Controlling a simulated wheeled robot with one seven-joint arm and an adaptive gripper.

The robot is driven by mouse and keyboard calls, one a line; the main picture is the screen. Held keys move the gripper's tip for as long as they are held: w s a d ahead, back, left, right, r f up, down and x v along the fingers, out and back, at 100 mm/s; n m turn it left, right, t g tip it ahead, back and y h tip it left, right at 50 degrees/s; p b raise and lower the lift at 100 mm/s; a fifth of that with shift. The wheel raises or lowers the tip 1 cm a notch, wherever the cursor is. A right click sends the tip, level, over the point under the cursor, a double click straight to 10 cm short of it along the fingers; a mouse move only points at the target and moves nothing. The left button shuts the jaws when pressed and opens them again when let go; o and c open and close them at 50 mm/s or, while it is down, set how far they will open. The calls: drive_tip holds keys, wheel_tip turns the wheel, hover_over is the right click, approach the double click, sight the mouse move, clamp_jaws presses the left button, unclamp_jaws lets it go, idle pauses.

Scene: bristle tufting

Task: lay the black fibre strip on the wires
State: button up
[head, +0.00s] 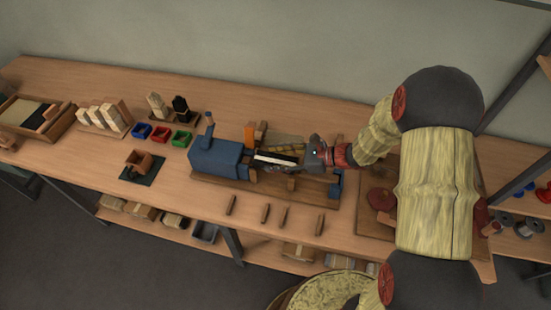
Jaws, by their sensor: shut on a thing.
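My gripper (302,162) reaches in from the right over the wooden base of the blue machine (214,158). It is shut on a thin dark strip that looks like the black fibre strip (268,163), held roughly level just right of the blue housing. A pale band shows along the strip. The wires are too small to make out here, and the gripper hides part of the area under it. I cannot tell whether the strip touches anything below.
Several small wooden pegs (265,213) lie along the front of the bench. Red, blue and green bins (160,134) and block holders stand at left. An orange block (249,135) stands behind the machine.

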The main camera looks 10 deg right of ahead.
drive_tip(key=shift+f+b, duration=0.55)
drive_tip(key=shift+f, duration=0.45)
idle(0.9)
drive_tip(key=o, duration=1.2)
drive_tip(key=shift+o, duration=0.2)
drive_tip(key=v, duration=1.2)
drive_tip(key=shift+f, duration=0.1)
